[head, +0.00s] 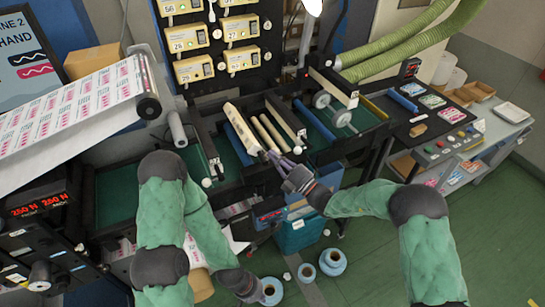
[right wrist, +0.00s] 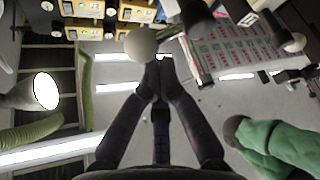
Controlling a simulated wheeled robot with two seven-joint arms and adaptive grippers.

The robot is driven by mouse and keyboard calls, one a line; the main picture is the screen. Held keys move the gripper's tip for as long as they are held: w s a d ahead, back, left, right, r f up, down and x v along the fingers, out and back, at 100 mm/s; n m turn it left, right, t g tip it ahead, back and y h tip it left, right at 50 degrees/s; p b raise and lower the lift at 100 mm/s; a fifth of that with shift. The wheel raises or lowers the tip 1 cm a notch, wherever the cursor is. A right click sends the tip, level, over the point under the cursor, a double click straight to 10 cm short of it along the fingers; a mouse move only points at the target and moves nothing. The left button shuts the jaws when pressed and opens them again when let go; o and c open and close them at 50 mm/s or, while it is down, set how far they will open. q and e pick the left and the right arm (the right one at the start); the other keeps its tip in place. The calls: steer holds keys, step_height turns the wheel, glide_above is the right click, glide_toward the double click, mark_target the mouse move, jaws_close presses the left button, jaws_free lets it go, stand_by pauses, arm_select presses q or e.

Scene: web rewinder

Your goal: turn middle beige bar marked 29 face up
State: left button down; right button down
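Several beige bars lie around the dark green tray in the middle of the head view. The leftmost, thickest beige bar (head: 241,128) carries dark marks too small to read. Two thinner beige bars, a left one (head: 260,134) and a right one (head: 272,131), lie beside it; I cannot read a 29. My right gripper (head: 270,157) is at the near end of the thick bar; contact is unclear. In the right wrist view its fingers (right wrist: 159,76) meet at the tips, with a pale round end (right wrist: 140,45) just beyond. My left gripper (head: 258,292) is low near the floor, its fingers unclear.
A blue bar (head: 241,137) and a silver double-disc roller (head: 335,110) lie in the trays. A panel of numbered beige boxes (head: 189,39) stands behind. A printed web (head: 75,105) slopes in at left. A blue bin (head: 300,230) and blue-white rolls (head: 332,262) stand below.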

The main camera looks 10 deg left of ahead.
steer(key=shift+w+d+f, duration=0.3)
steer(key=shift+d+f, duration=0.1)
steer(key=shift+f, duration=0.15)
steer(key=shift+w+d+f, duration=0.3)
steer(key=shift+d+f, duration=0.1)
steer(key=shift+f, duration=0.1)
stand_by(7.0)
